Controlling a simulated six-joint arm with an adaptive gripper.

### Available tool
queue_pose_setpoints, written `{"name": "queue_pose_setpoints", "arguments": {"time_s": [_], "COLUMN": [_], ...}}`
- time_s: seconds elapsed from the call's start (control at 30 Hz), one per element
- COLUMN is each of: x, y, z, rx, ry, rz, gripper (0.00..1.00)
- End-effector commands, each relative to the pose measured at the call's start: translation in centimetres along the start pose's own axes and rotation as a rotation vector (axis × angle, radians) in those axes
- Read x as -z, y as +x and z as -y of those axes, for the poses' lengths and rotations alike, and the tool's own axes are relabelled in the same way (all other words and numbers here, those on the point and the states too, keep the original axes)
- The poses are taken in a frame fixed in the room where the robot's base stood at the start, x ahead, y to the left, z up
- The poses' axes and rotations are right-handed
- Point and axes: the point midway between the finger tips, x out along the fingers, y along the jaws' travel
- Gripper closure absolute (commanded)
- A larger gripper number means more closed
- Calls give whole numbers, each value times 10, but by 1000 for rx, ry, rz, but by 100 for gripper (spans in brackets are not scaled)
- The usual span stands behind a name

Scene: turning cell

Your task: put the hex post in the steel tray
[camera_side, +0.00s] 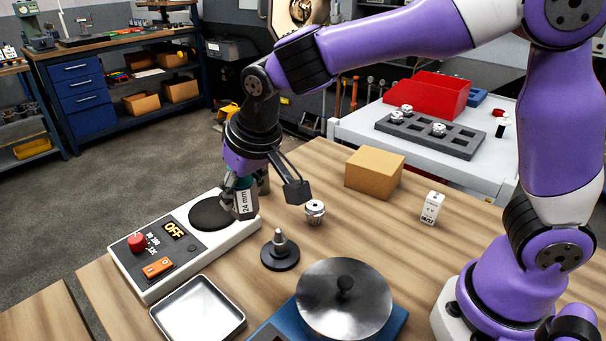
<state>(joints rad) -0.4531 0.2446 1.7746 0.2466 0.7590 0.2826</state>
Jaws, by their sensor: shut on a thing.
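The hex post (244,204), grey with a white "24 mm" label, is upright in my gripper (245,188). My gripper is shut on it, with its fingers pointing down and partly hiding the post. The post is at the right edge of the round black plate (207,214) on the white unit. I cannot tell whether its lower end touches the unit. The steel tray (196,309), shallow and rectangular, lies on the wooden table at the front, below and left of my gripper. It looks empty, and its front edge is near the picture's bottom.
The white unit (148,286) reads OFF and has a red knob. A black-based peg (280,253), a lidded metal pan (344,302), a small metal part (315,212), a cardboard box (374,173) and a white labelled block (432,208) stand on the table.

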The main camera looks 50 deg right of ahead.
Motion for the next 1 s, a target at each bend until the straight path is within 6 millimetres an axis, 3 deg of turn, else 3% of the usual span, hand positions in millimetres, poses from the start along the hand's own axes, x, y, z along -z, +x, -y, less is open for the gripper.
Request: {"name": "queue_pose_setpoints", "arguments": {"time_s": [0.03,0.2,0.4,0.53,0.67,1.0], "x": [-10,-55,-106,-126,-127,-79], "y": [-6,-27,-50,-58,-53,15], "z": [26,100,153,168,170,146], "rx": [38,159,266,302,314,312], "ry": [-89,-382,-638,-723,-753,-750], "rz": [-4,-5,-7,-9,-8,-7], "gripper": [100,100,100,100,100,100]}}
